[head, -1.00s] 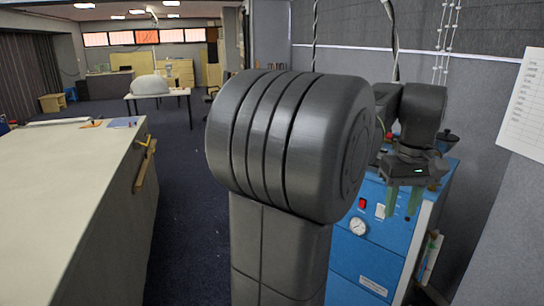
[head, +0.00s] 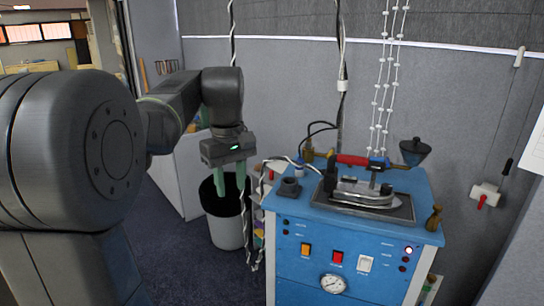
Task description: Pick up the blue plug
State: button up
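My gripper (head: 232,190) hangs pointing down at left of centre in the head view. Its two green fingers are apart, with nothing between them. It appears in front of or over a white bin with a dark liner (head: 226,228), left of the blue machine (head: 350,250). I cannot clearly make out a blue plug. A small blue-and-white piece (head: 299,170) shows at the machine's back left corner, by a cable end, but it is too small to identify. My gripper is apart from it.
A wall box with a red tap (head: 485,196) is at right.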

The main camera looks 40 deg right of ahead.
aim_at(299, 172)
jog(key=i+l+z, duration=0.1)
jog(key=i+z, duration=0.3)
jog(key=i, duration=0.15)
jog(key=i+j+z, duration=0.1)
jog(key=i+z, duration=0.3)
jog(key=i, duration=0.15)
jog(key=i+j+z, duration=0.25)
jog(key=i+z, duration=0.55)
jog(key=i+j+z, duration=0.1)
jog(key=i+z, duration=0.2)
jog(key=z, duration=0.15)
